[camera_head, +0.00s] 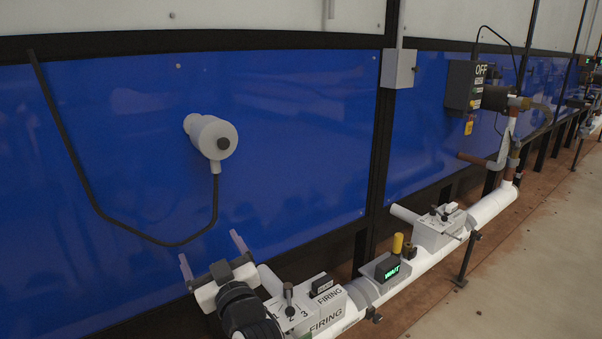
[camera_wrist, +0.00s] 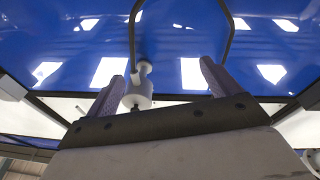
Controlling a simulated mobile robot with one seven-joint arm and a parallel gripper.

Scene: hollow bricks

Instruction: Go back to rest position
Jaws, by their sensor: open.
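My gripper (camera_head: 211,254) is at the bottom left of the head view, with its two pale fingers spread apart and nothing between them. It is in front of the blue wall panel, left of the box marked FIRING (camera_head: 318,307). In the wrist view my gripper (camera_wrist: 158,82) also shows open and empty, its fingers pointing towards the blue panel. A white cylindrical fixture (camera_head: 212,137) with a black cable is on the panel above the gripper. It shows between and beyond the fingers in the wrist view (camera_wrist: 138,93), apart from them.
A white pipe (camera_head: 430,259) runs along the wall's foot, carrying the FIRING box, a green-lit WAIT display (camera_head: 387,271) and a lever box (camera_head: 440,229). A black OFF box (camera_head: 464,86) hangs further right. Open floor (camera_head: 530,265) lies at the right.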

